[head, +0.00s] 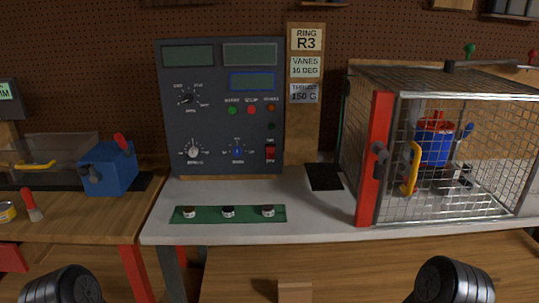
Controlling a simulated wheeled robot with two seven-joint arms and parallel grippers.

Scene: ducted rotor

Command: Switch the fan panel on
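The dark grey fan panel (219,119) stands upright at the back of the white bench, left of centre. Its grey-green displays (188,56) at the top and the blue-framed display (252,82) look blank. A red switch (270,153) sits at its lower right under a small label; its position is too small to tell. The panel also has a black knob (187,98), a white knob (193,150), a blue knob (237,151) and small green and red buttons (251,110). Neither gripper shows; only dark rounded parts of my arms show at the bottom edge.
A wire cage (440,160) with a red post stands at the right around a blue-and-red rotor (433,142). A green strip (214,214) with several small pots lies before the panel. A blue box (108,167) stands left. The white bench between strip and cage is mostly clear.

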